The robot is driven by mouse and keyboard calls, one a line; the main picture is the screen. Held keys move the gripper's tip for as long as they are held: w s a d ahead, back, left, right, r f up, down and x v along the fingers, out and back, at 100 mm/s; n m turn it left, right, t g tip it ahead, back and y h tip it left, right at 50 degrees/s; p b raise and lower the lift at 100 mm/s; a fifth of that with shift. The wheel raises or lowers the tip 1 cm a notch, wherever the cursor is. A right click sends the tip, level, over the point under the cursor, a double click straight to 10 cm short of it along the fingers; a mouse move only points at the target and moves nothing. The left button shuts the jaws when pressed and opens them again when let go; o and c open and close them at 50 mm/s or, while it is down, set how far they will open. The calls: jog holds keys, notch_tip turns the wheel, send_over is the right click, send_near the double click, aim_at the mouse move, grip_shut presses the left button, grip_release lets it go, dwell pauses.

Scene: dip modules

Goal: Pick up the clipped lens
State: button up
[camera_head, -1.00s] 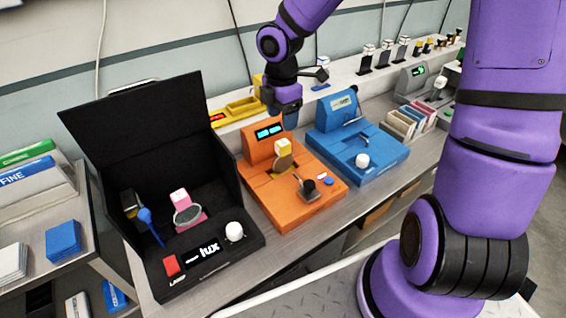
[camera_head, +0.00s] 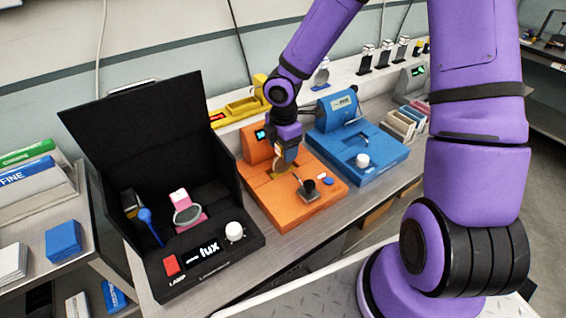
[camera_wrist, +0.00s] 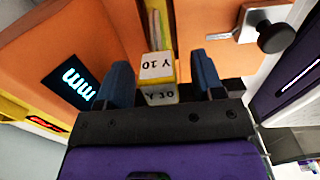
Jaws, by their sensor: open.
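The clipped lens has a yellow and white clip block marked "Y 10" (camera_wrist: 157,66), seen in the wrist view. It stands in the orange device (camera_head: 262,205). In the head view my gripper (camera_head: 287,156) is down over it and hides most of it. A bit of yellow (camera_head: 283,170) shows below the jaws. In the wrist view my gripper (camera_wrist: 160,78) is open. Its two blue fingers stand on either side of the block, with a gap visible on both sides. The lens disc is mostly hidden.
A black lidded box (camera_head: 150,150) with a pink clipped lens (camera_head: 186,212) stands at left. A blue device (camera_head: 370,150) stands to the right. The orange device has a black knob (camera_head: 309,187) on a lever near its front. A yellow device (camera_head: 240,110) is behind.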

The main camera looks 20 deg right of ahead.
jog(key=shift+f, duration=0.55)
grip_shut()
